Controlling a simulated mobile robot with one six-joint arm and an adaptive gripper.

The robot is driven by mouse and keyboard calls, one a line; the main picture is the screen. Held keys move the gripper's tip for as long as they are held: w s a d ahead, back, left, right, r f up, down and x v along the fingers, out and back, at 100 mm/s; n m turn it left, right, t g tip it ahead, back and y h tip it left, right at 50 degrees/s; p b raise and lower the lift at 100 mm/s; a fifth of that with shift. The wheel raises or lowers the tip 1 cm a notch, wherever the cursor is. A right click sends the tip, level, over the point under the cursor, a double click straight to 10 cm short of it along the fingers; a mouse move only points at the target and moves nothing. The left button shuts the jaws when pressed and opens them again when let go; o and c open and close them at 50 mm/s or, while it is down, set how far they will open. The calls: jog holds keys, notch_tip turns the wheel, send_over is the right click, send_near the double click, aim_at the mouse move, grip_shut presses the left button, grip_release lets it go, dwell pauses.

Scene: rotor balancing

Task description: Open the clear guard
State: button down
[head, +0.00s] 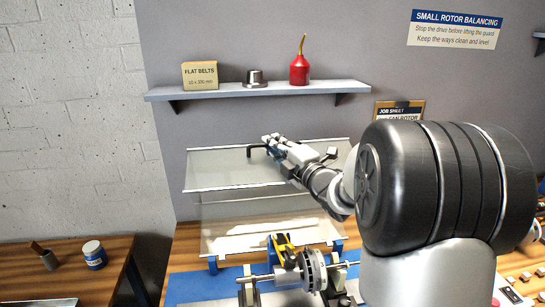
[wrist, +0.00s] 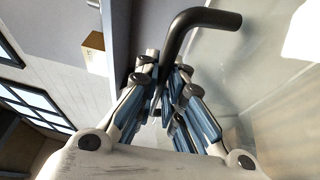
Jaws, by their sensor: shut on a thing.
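The clear guard (head: 225,172) is a see-through panel with pale edge strips. It stands raised behind the rotor in the head view, its upper part high and tilted, and it fills the right side of the wrist view (wrist: 265,85). Its black bent handle (head: 252,147) shows at the upper edge. My gripper (head: 270,143) is shut on the handle, with my arm reaching in from the right. In the wrist view the handle (wrist: 190,25) runs up from between the fingers (wrist: 165,75). The fingers hide part of the handle.
Below the guard, the rotor (head: 313,270) sits on its shaft near a yellow-and-black part (head: 285,250). The wall shelf (head: 230,91) above carries a box (head: 200,75), a metal cup (head: 255,78) and a red oil can (head: 299,70). A side bench (head: 65,270) stands left.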

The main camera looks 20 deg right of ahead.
jog(key=shift+s+a+r, duration=0.1)
jog(key=shift+s+a, duration=0.05)
jog(key=shift+s, duration=0.35)
jog(key=shift+s+a, duration=0.15)
jog(key=shift+s, duration=0.35)
jog(key=c, duration=1.7)
grip_release()
jog(key=s, duration=0.4)
jog(key=s+d, duration=0.1)
jog(key=s, duration=0.3)
jog(key=s+f, duration=0.1)
jog(key=s, duration=0.3)
jog(key=shift+d, duration=0.2)
jog(key=shift+w, duration=0.1)
